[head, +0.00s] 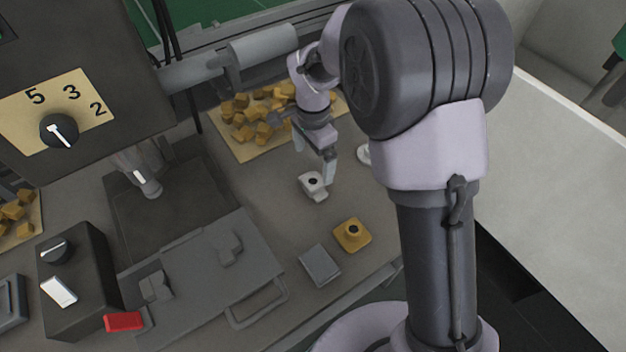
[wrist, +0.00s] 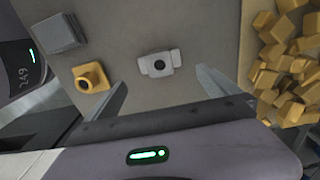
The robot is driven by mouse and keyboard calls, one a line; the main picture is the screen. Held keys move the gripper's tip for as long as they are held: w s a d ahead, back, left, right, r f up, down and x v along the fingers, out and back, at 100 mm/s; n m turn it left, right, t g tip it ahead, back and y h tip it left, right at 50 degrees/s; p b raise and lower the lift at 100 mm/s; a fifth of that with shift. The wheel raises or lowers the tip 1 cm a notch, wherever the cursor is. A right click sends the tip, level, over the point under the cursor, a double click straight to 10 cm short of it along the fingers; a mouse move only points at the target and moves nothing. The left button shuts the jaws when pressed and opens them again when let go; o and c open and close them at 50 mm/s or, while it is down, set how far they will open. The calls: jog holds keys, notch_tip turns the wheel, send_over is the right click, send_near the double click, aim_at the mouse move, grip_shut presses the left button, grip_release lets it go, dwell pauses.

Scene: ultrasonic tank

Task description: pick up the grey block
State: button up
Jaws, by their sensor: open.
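The grey block (head: 319,265) lies on the bench top, right of the flat grey plate with a handle. It also shows in the wrist view (wrist: 60,33) at the upper left, outside the span of my fingers. My gripper (head: 328,168) is open and empty, pointing down over the bench behind the grey block in the head view. In the wrist view my two fingers (wrist: 161,77) are spread apart, with a white part (wrist: 158,63) with a dark round centre showing between them, below on the bench.
A yellow block (head: 352,235) with a raised round top sits beside the grey block. The white part (head: 313,186) stands under my gripper. A tray of yellow cubes (head: 250,148) lies behind. A dark control box (head: 75,280) with a red piece stands at the left.

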aim_at(313, 182)
notch_tip(313, 182, down, 10)
jog(key=b, duration=0.4)
jog(key=shift+r, duration=0.3)
jog(key=c, duration=1.5)
